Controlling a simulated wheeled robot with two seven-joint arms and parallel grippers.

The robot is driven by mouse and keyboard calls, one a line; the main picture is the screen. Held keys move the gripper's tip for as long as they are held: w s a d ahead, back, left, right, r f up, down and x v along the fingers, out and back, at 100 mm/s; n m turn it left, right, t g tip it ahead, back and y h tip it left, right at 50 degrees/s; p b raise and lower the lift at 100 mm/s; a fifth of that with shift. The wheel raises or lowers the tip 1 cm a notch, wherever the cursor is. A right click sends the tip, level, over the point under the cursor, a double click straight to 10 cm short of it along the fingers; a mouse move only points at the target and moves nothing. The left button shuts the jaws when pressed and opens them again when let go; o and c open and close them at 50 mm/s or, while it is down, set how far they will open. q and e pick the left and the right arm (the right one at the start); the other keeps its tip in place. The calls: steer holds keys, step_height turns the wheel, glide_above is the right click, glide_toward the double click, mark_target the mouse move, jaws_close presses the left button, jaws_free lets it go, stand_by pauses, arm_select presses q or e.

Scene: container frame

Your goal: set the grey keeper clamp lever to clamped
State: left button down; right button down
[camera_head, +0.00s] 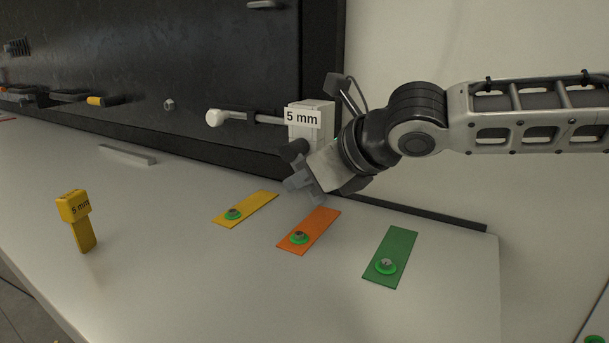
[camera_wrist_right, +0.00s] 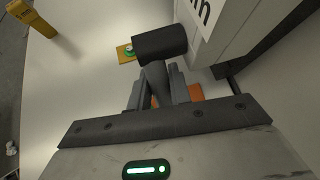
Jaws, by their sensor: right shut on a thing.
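The keeper clamp lever shows as a grey stem (camera_wrist_right: 157,82) with a dark cylindrical knob (camera_wrist_right: 160,43) in the right wrist view. In the head view the dark knob (camera_head: 294,150) sits just below a pale block (camera_head: 310,130) labelled "5 mm". My right gripper (camera_head: 299,186) is low in front of that block, its fingers (camera_wrist_right: 158,95) shut around the grey stem, with the knob beyond the fingertips. Most of the lever and its pivot are hidden behind the gripper in the head view. My left gripper is not in view.
A rod with a white knob (camera_head: 214,117) sticks out left of the block. Yellow (camera_head: 258,202), orange (camera_head: 322,222) and green (camera_head: 399,243) plates with green-ringed studs lie on the white table (camera_head: 180,270). A yellow "5 mm" piece (camera_head: 75,208) stands at the left. A dark panel (camera_head: 200,60) rises behind.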

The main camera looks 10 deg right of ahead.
steer(key=c, duration=1.3)
jaws_free()
steer(key=shift+c, duration=0.2)
steer(key=shift+d+r, duration=0.1)
